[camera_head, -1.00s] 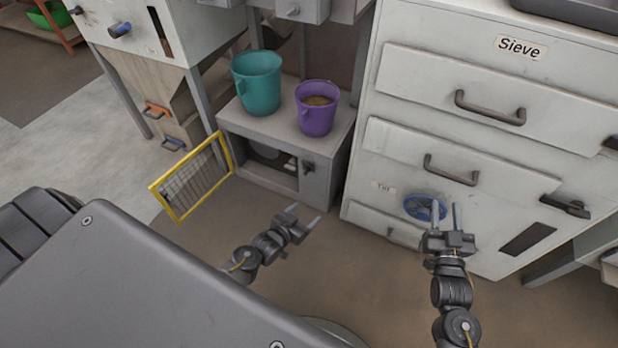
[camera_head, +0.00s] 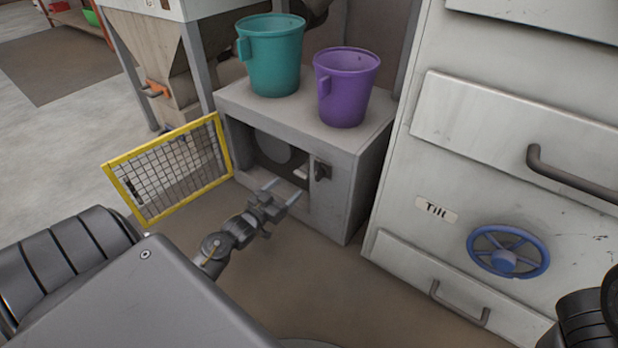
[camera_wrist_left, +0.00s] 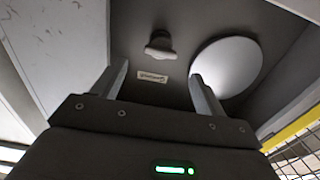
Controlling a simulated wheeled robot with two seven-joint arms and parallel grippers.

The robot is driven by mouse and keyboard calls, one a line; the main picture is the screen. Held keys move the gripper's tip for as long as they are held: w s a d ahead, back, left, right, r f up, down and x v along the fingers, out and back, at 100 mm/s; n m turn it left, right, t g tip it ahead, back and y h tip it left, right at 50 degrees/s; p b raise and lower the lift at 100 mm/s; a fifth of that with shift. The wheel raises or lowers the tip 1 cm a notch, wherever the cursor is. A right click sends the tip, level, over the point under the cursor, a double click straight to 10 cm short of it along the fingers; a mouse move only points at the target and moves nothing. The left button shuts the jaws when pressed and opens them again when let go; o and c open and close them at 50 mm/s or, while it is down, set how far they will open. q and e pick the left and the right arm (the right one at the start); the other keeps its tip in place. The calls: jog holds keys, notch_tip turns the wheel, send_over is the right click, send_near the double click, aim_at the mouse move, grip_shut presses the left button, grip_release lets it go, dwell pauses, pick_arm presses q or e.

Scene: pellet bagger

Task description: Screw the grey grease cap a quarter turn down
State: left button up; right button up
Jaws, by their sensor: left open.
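The grey grease cap (camera_wrist_left: 160,44) shows in the left wrist view as a small lobed knob on a dark grey panel, above a small label (camera_wrist_left: 152,77) too blurred to read surely. My left gripper (camera_head: 284,188) is open and empty in front of the low cabinet's opening. In the left wrist view its fingers (camera_wrist_left: 160,76) stand apart, with the cap beyond and between them, not touched. I cannot make out the cap in the head view. My right gripper is out of view.
The yellow-framed mesh door (camera_head: 107,169) stands open left of the cabinet (camera_head: 345,190). A teal bucket (camera_head: 270,60) and a purple bucket (camera_head: 345,90) stand on top. A pale round disc (camera_wrist_left: 228,66) is right of the cap. A blue handwheel (camera_head: 508,252) is at right.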

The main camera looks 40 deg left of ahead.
aim_at(302, 172)
pick_arm(q)
jog(key=w+b, duration=0.6)
jog(key=w, duration=0.3)
jog(key=shift+w+a+f, duration=0.1)
jog(key=shift+w+f, duration=0.05)
jog(key=shift+w, duration=0.7)
jog(key=shift+r, duration=0.2)
